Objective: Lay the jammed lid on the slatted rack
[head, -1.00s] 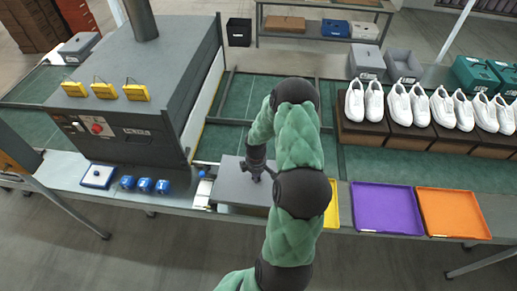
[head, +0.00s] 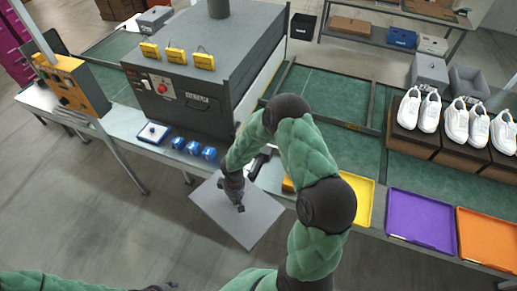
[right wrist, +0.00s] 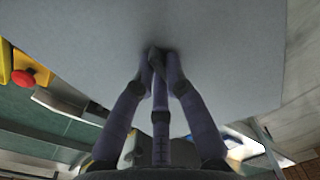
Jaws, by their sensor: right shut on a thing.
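The lid (head: 216,208) is a flat grey square panel. My right gripper (head: 239,207) is shut on it near its middle and holds it over the front edge of the line, turned like a diamond. In the right wrist view the lid (right wrist: 230,45) fills the top, with the gripper fingers (right wrist: 157,52) against it. My left arm enters along the bottom left of the head view; a dark part at its end is cut off by the frame, so its finger state is hidden. I cannot make out a slatted rack.
A grey machine (head: 185,100) with a red button and yellow clips stands behind the lid. Blue pieces (head: 193,147) lie left of it. Yellow, purple (head: 420,219) and orange (head: 488,238) trays lie right. White shoes (head: 457,122) stand behind. Floor in front is open.

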